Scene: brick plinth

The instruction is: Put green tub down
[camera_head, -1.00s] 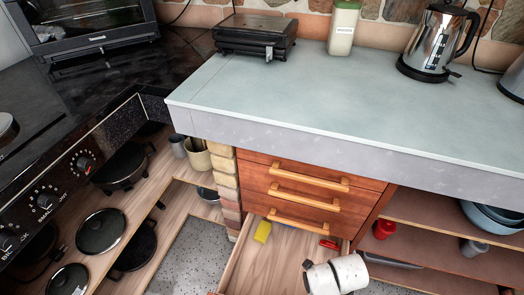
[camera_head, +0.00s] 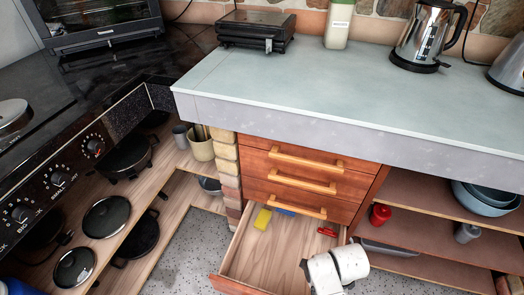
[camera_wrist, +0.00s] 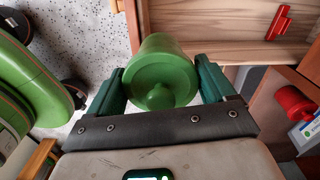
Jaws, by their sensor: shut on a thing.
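The green tub (camera_wrist: 163,72) is between the two dark green fingers of my gripper (camera_wrist: 162,85) in the wrist view. The fingers are shut on its sides, and a round green face with a central knob faces the camera. In the wrist view the tub is over the speckled floor, beside the open drawer's wooden bottom (camera_wrist: 225,28). In the head view my white arm is low in the picture, at the right of the drawer, and the gripper and tub are hidden.
The open drawer (camera_head: 270,262) holds a yellow block (camera_head: 262,219), a blue item (camera_head: 285,211) and a red item (camera_head: 327,231). The grey worktop (camera_head: 330,95) has wide free room between the black grill (camera_head: 255,30), pale green-lidded jar (camera_head: 338,25) and kettle (camera_head: 424,35).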

